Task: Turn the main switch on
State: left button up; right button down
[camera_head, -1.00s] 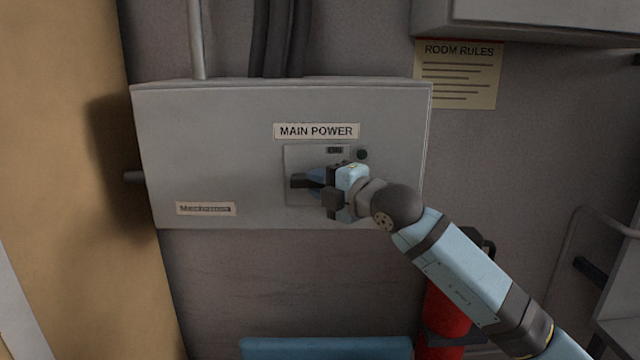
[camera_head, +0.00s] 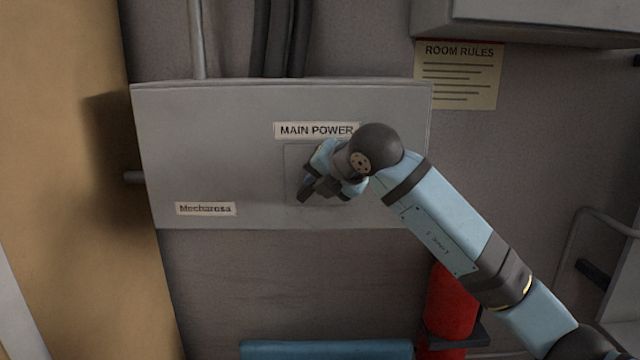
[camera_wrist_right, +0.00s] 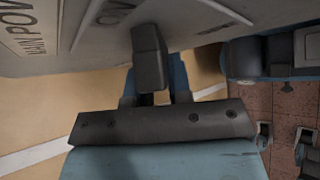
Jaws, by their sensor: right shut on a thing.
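The main switch is a dark block handle (camera_head: 305,191) on a square plate on the grey MAIN POWER box (camera_head: 220,130). Its end points down and to the left in the head view. My right gripper (camera_head: 318,183) is at the switch, and its wrist hides most of the plate and the small label there. In the right wrist view the handle (camera_wrist_right: 149,55) sits between the two blue fingers of my right gripper (camera_wrist_right: 155,85), which is shut on it. My left gripper is in neither view.
A ROOM RULES sheet (camera_head: 459,75) hangs on the wall to the right, under a grey cabinet (camera_head: 540,22). Pipes run up from the box. A red cylinder (camera_head: 452,300) stands behind my right arm.

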jog(key=n+h+b, duration=0.1)
jog(key=h+b, duration=0.1)
jog(key=shift+a+n+h, duration=0.1)
jog(key=shift+n+h, duration=0.2)
jog(key=shift+h, duration=0.1)
jog(key=shift+a+n+g+h+b, duration=0.15)
jog(key=shift+n+g+h+b, duration=0.15)
jog(key=shift+n+h+b, duration=1)
jog(key=shift+m+h, duration=0.3)
jog(key=shift+h, duration=0.3)
jog(key=c, duration=1)
grip_release()
jog(key=shift+c, duration=0.2)
jog(key=shift+r, duration=0.15)
jog(key=b+v, duration=0.2)
jog(key=v, duration=1.1)
jog(key=shift+s+r, duration=0.2)
jog(key=shift+s, duration=0.1)
